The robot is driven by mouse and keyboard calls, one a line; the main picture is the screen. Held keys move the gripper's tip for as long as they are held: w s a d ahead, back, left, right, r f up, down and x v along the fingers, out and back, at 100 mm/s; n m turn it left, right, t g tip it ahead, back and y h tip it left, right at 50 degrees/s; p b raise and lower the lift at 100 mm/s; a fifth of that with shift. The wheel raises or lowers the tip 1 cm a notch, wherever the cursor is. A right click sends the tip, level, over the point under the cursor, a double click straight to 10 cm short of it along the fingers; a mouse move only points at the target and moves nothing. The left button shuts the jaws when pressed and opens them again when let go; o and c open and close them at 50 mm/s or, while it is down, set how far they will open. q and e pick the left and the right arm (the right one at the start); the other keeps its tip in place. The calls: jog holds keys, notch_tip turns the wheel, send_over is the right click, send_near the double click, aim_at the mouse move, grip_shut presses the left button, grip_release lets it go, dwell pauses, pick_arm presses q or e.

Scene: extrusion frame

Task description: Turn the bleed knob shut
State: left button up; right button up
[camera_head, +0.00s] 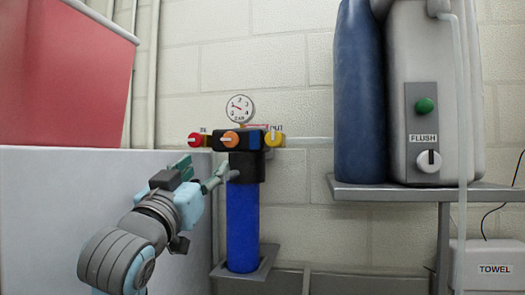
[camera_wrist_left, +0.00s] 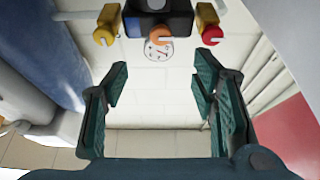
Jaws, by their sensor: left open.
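An orange knob (camera_head: 230,139) sits at the front middle of a black filter head (camera_head: 249,166) on a blue filter housing (camera_head: 242,225). It carries no readable label, so I cannot confirm it is the bleed knob. A red knob (camera_head: 194,140) is on its left and a yellow knob (camera_head: 275,139), by a label reading OUT, on its right. My left gripper (camera_head: 203,170) is open and empty, below and left of the orange knob, apart from it. In the left wrist view the orange knob (camera_wrist_left: 161,33) shows upside down, beyond the spread fingers. My right gripper is out of view.
A round gauge (camera_head: 240,109) stands above the filter head. A grey shelf (camera_head: 400,193) at right carries a blue cylinder (camera_head: 360,95) and a grey tank (camera_head: 431,60) with a FLUSH panel. A pale panel (camera_head: 70,215) and a red bin (camera_head: 65,70) are at left.

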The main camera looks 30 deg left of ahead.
aim_at(229, 142)
pick_arm(q)
jog(key=p+x, duration=0.5)
jog(key=x, duration=0.8)
jog(key=shift+w+a+r+p, duration=0.1)
jog(key=shift+w+r+p, duration=0.15)
jog(key=shift+p, duration=0.05)
jog(key=shift+w+a+r, duration=0.15)
jog(key=shift+w+a, duration=0.05)
jog(key=shift+w, duration=0.25)
jog(key=shift+s, duration=0.1)
jog(key=shift+c, duration=0.9)
jog(key=c, duration=1)
